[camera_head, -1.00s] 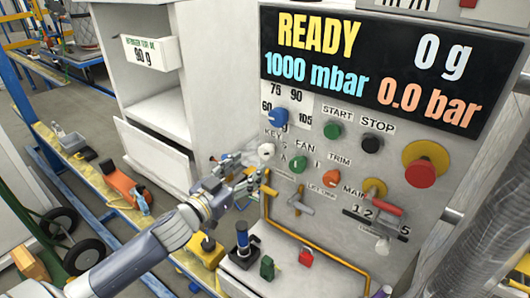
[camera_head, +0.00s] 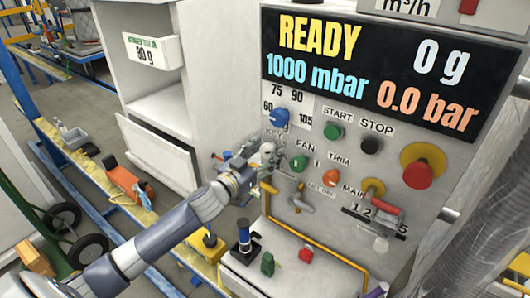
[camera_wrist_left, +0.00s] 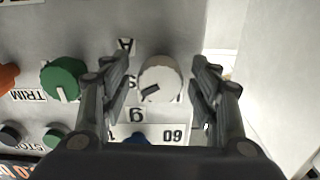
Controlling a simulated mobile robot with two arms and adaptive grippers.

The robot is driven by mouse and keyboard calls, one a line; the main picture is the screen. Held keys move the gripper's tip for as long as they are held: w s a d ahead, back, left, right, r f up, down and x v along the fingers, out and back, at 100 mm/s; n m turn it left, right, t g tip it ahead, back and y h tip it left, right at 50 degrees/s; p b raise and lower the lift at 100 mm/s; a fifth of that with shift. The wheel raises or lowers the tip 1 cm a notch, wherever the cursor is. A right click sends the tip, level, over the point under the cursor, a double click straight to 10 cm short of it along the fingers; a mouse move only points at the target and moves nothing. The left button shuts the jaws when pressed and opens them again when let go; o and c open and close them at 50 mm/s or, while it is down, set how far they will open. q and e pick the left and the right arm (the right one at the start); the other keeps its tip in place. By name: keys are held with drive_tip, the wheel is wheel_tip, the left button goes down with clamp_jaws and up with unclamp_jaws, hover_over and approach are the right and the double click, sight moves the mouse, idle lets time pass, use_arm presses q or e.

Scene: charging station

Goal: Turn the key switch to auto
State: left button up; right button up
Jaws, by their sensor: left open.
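The key switch (camera_head: 267,148) is a pale round knob on the charging panel, left of the green FAN knob (camera_head: 298,163). In the left wrist view the key switch (camera_wrist_left: 161,86) shows as a white disc with a dark slot, seen between my fingers. My left gripper (camera_head: 266,157) is at the panel over the switch, with its fingers open on either side of it. In the left wrist view a gap shows between each finger of the left gripper (camera_wrist_left: 163,70) and the knob. The lettering around the switch is partly hidden. My right gripper is not in view.
The blue knob (camera_head: 277,117) sits just above the switch. The START button (camera_head: 332,130), the orange TRIM knob (camera_head: 329,177) and a red emergency stop (camera_head: 420,174) are to the right. A yellow pipe (camera_head: 318,253) runs below. An open cabinet (camera_head: 160,110) is at the left.

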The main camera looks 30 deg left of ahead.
use_arm(q)
drive_tip(key=c, duration=1.1)
drive_tip(key=shift+m, duration=1.3)
drive_tip(key=m+p, duration=0.1)
drive_tip(key=m, duration=0.2)
drive_tip(key=shift+m, duration=0.3)
drive_tip(key=m, duration=0.5)
drive_tip(key=shift+m, duration=0.3)
